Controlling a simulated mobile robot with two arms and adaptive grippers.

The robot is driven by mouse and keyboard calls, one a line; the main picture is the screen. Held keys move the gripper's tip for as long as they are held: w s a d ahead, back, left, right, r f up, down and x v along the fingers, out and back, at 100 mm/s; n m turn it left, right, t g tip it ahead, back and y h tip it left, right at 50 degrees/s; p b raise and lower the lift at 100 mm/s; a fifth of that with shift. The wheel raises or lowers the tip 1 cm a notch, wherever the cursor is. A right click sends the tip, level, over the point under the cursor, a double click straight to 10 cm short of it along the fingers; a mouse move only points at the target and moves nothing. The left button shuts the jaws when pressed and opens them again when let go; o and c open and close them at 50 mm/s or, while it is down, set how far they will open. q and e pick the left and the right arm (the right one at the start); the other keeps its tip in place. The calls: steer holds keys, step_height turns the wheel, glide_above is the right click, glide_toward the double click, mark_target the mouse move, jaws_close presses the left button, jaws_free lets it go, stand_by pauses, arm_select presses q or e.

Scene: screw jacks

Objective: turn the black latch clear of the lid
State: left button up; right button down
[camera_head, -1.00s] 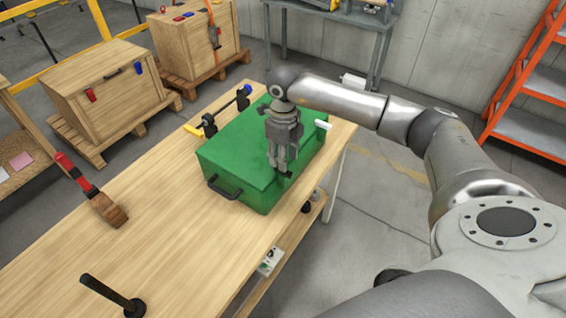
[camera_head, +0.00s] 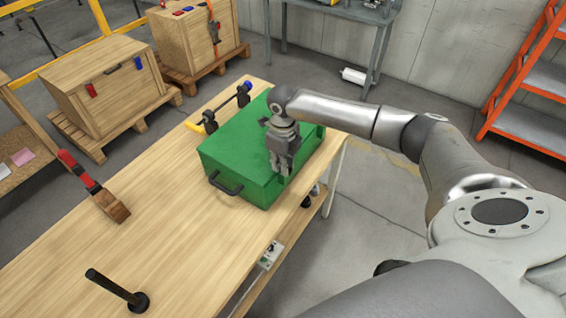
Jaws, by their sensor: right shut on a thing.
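A green box (camera_head: 235,160) with a green lid stands on the wooden workbench, a dark handle (camera_head: 226,186) on its near side. My right gripper (camera_head: 283,170) points down at the lid's right front edge. Its fingers are shut on the black latch, which they hide almost completely, so I cannot tell its angle or whether it still overlaps the lid. My left gripper is not in view.
Wooden crates (camera_head: 105,85) stand beyond. The bench's front left is mostly clear.

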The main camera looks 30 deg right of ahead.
steer(key=shift+m, duration=0.3)
steer(key=m+b, duration=0.2)
steer(key=m, duration=0.2)
steer(key=shift+f, duration=0.1)
steer(key=m+b, duration=0.2)
steer(key=m, duration=0.3)
steer(key=shift+m, duration=0.4)
steer(key=m, duration=0.3)
steer(key=shift+m+b, duration=0.3)
steer(key=shift+b, duration=0.05)
steer(key=shift+m, duration=1.9)
steer(key=shift+r, duration=0.2)
steer(key=shift+w, duration=0.1)
steer(key=c, duration=1.4)
jaws_free()
steer(key=shift+c, duration=0.2)
